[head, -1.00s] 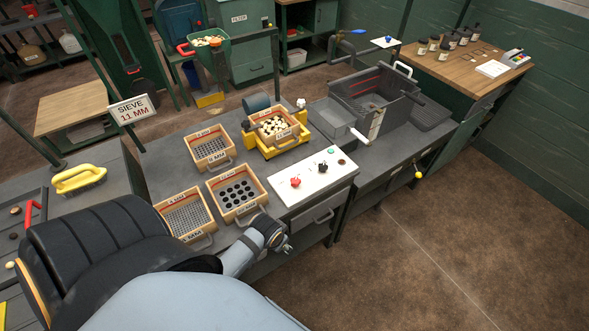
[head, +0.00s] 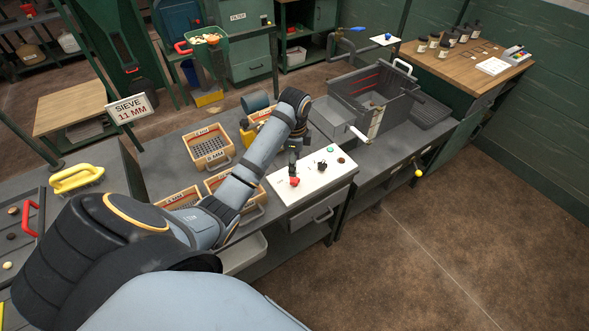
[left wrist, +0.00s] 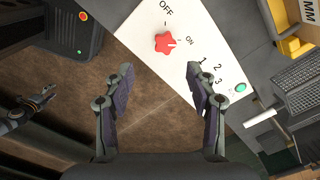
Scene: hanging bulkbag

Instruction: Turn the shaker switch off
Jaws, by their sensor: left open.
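The white control panel (head: 318,182) lies on the bench and carries a red star-shaped knob (head: 295,182). In the left wrist view the red knob (left wrist: 163,41) sits beside OFF and ON lettering, and its white mark points towards ON. My left gripper (head: 293,167) is over the panel close to the red knob in the head view. In the left wrist view its fingers (left wrist: 160,88) are apart with nothing between them, and the knob shows beyond them. What looks like my right gripper (left wrist: 38,98) is small at the left of that view; its jaws are unclear.
A black knob (head: 322,167), a green button (head: 330,149) and a dark red button (head: 341,160) share the panel. Wooden sieves (head: 208,148) stand left of it, partly behind my arm. A grey basin (head: 345,110) is behind. The floor to the right is clear.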

